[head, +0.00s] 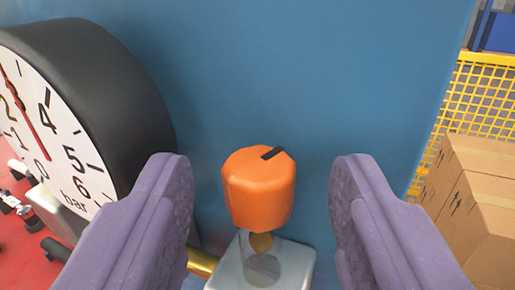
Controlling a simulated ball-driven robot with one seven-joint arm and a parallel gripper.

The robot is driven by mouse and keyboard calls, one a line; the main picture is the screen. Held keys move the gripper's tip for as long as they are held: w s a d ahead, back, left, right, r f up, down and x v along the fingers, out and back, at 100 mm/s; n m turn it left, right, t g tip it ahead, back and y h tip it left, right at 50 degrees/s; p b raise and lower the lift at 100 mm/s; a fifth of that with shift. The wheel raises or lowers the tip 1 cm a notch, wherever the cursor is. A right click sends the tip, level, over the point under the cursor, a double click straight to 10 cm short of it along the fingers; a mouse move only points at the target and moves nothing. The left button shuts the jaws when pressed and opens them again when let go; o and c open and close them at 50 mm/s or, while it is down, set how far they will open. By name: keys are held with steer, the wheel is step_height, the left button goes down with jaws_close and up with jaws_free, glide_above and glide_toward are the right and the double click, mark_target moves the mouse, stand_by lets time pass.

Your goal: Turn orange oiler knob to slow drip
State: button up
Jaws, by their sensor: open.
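The orange oiler knob (259,193) is faceted and has a black mark on its top that points to the upper right. It stands on a short brass stem above a light grey block (294,265) with a round recess in it. My gripper (258,185) is open, with one purple finger on each side of the knob. Clear gaps show between the knob and both fingers, and neither appears to touch it. Any drip is not visible.
A black-rimmed pressure gauge (115,85) marked in bar stands close at the left, beside my left finger. A blue panel (310,70) rises behind the knob. A brass pipe (201,263) meets the block. Cardboard boxes (480,200) and yellow mesh (488,90) are at the right.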

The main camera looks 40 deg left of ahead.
steer(key=shift+w+a, duration=0.1)
jaws_close()
